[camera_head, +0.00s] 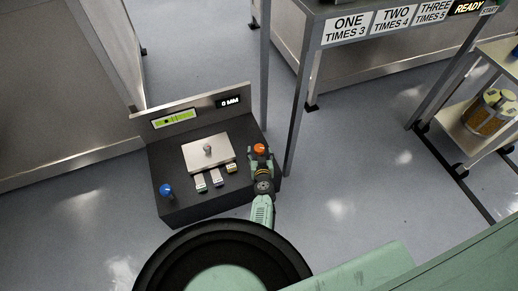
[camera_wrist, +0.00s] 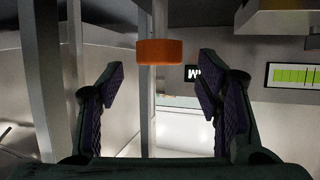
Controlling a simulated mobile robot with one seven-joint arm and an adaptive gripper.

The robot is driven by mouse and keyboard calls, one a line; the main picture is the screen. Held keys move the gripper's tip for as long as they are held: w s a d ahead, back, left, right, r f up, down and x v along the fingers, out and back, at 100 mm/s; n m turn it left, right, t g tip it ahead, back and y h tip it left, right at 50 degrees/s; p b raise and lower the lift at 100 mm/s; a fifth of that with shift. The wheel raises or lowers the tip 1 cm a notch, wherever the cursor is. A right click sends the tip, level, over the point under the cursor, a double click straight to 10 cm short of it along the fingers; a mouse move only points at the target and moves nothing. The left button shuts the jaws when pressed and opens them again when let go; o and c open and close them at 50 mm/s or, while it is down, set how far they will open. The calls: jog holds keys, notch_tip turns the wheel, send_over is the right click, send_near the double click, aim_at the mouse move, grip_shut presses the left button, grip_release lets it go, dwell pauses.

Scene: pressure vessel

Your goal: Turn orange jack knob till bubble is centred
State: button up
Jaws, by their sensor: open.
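The orange jack knob (camera_head: 260,148) stands at the right end of a dark console (camera_head: 180,212). My gripper (camera_head: 262,160) is at this knob, seen from above. In the wrist view my gripper (camera_wrist: 160,88) is open, with one dark finger pad on each side. The orange knob (camera_wrist: 160,52) appears centred between the fingers' sides, beyond the tips, with a visible gap to each. The green bubble vial (camera_head: 174,119) is on the console's back panel; the bubble's exact position is too small to tell. Part of the vial (camera_wrist: 295,76) shows at the wrist view's right edge.
A display (camera_head: 230,102) reads 0 MM. A blue knob (camera_head: 166,190) stands at the console's left. A pale plate (camera_head: 195,160) and several small labelled blocks (camera_head: 217,178) sit between the knobs. A grey frame post (camera_head: 299,110) rises close behind the right side.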

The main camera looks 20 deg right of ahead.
aim_at(259, 148)
jog(key=b+x, duration=0.1)
jog(key=x, duration=0.3)
jog(key=shift+c, duration=0.4)
jog(key=c, duration=1.1)
